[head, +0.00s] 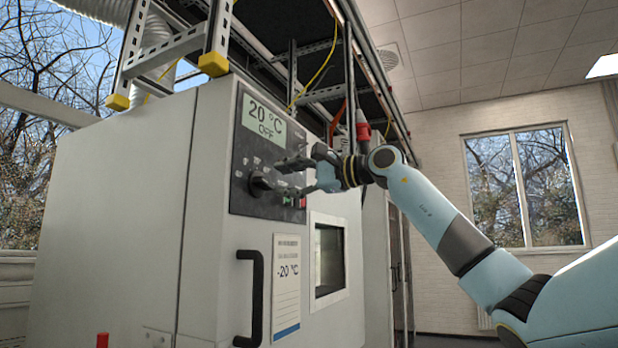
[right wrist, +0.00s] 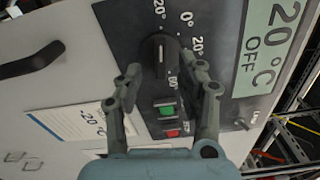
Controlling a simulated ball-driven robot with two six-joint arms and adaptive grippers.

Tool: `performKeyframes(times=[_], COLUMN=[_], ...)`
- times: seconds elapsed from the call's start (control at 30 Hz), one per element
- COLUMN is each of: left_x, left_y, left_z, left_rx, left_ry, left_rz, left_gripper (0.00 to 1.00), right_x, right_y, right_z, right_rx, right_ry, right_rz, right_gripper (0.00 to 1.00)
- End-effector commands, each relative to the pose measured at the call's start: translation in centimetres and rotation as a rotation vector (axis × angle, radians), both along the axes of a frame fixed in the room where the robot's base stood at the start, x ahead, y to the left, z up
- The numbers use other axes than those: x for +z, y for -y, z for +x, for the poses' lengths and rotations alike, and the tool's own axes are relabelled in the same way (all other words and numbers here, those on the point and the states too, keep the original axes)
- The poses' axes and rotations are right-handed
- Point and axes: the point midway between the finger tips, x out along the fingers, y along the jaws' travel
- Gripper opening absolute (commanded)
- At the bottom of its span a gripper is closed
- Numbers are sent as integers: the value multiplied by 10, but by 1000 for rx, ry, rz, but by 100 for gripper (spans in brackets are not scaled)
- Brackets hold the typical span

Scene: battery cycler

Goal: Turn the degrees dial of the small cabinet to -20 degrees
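The small cabinet (head: 130,190) is a white box with a dark control panel (head: 240,165). Its display (head: 263,118) reads 20 °C OFF, also in the right wrist view (right wrist: 272,45). The black degrees dial (head: 262,184) sits low on the panel; in the right wrist view the dial (right wrist: 158,54) has a pale pointer line and printed degree marks around it. My right gripper (right wrist: 166,72) is open, its fingertips close to the dial, one on either side of its lower edge. Contact cannot be told. In the head view the right gripper (head: 290,178) partly hides the panel. My left gripper is not in view.
A green button (right wrist: 167,110) and a red button (right wrist: 172,132) lie between the fingers, near the dial. A paper sheet (head: 287,290) reading -20 °C and a black door handle (head: 252,298) are below the panel. A metal frame (head: 170,50) stands on top. A small window (head: 329,258) is beside.

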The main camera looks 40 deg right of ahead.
Motion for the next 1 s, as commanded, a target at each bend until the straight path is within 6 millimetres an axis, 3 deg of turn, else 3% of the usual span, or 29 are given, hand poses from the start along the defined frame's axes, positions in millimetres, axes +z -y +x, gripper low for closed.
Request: performKeyframes(times=[0.2, 0.4, 1.0], left_x=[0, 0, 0], left_y=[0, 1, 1], left_z=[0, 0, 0], left_rx=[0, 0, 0], left_ry=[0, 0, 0], left_rz=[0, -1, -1], left_gripper=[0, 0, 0], right_x=[-1, -2, 0], right_y=[16, 25, 26], right_z=[-39, -57, -66], right_rx=[-2, 0, 3], right_ry=[-5, -4, -1], right_rz=[-10, -7, -1], right_gripper=[38, 38, 38])
